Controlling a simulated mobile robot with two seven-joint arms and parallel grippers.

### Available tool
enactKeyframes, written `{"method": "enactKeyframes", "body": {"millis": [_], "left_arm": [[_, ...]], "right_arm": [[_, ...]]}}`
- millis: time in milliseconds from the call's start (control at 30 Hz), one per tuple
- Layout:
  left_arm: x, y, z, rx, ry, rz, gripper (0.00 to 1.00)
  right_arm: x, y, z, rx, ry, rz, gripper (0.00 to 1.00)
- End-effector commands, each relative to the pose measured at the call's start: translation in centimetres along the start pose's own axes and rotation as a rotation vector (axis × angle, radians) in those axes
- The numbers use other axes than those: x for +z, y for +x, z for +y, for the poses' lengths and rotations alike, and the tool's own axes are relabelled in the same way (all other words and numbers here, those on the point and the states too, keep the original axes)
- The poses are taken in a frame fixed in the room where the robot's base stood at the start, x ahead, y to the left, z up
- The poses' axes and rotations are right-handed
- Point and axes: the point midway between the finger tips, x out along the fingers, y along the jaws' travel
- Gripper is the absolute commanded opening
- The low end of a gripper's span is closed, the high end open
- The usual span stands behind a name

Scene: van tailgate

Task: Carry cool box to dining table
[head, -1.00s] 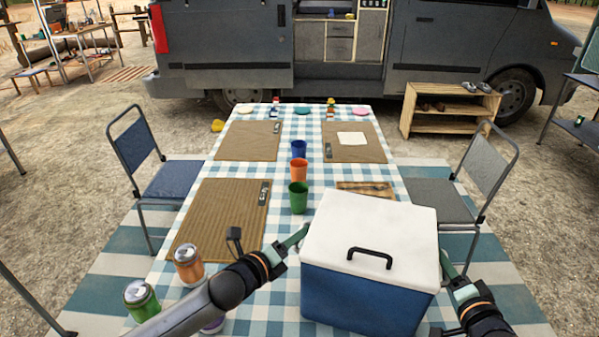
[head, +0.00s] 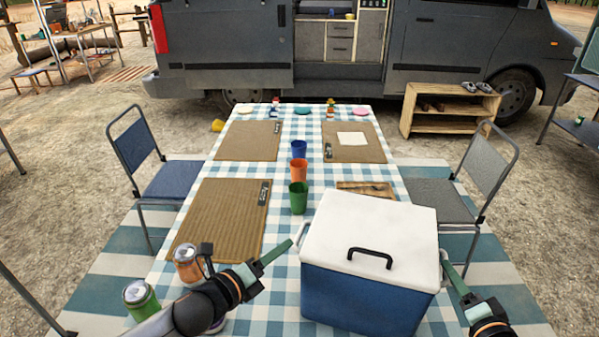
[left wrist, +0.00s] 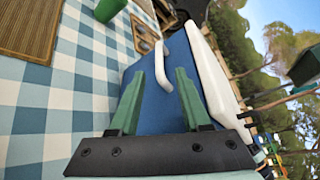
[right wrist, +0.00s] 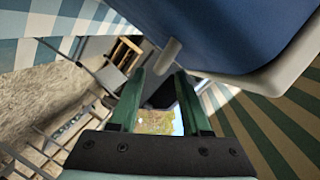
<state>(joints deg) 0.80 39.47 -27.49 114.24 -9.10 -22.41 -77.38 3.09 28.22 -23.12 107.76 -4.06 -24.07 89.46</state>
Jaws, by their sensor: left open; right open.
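The cool box (head: 362,295), blue with a white lid and a black top handle, stands upright on the near end of the dining table (head: 268,313), on its checked cloth. My left gripper (head: 280,252) is open and empty, just left of the box's white side handle. In the left wrist view the side handle (left wrist: 162,65) shows beyond the open fingers (left wrist: 160,90). My right gripper (head: 450,272) is open close to the box's right side. In the right wrist view the other side handle (right wrist: 169,56) is just past the open fingertips (right wrist: 165,78), and the box (right wrist: 215,30) is above.
Orange (head: 188,264) and green (head: 140,299) cans stand at the table's near left, close to my left arm. Green (head: 298,197), orange (head: 298,170) and blue cups line the middle. A wooden tray (head: 350,187) lies behind the box. Chairs flank the table.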

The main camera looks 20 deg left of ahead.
Motion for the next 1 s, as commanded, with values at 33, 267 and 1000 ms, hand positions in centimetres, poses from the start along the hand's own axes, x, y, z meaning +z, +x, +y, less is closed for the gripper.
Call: {"method": "enactKeyframes", "body": {"millis": [33, 267, 1000], "left_arm": [[0.0, 0.0, 0.0, 0.0, 0.0, 0.0, 0.47], [0.0, 0.0, 0.0, 0.0, 0.0, 0.0, 0.47], [-0.3, -0.1, 0.1, 0.005, -0.03, 0.003, 0.47]], "right_arm": [[0.1, -1.1, 0.1, 0.001, -0.001, -0.002, 0.47], [0.1, -4.9, 0.1, 0.002, 0.0, -0.002, 0.47], [0.2, -7.8, 0.2, 0.006, -0.011, -0.002, 0.47]]}}
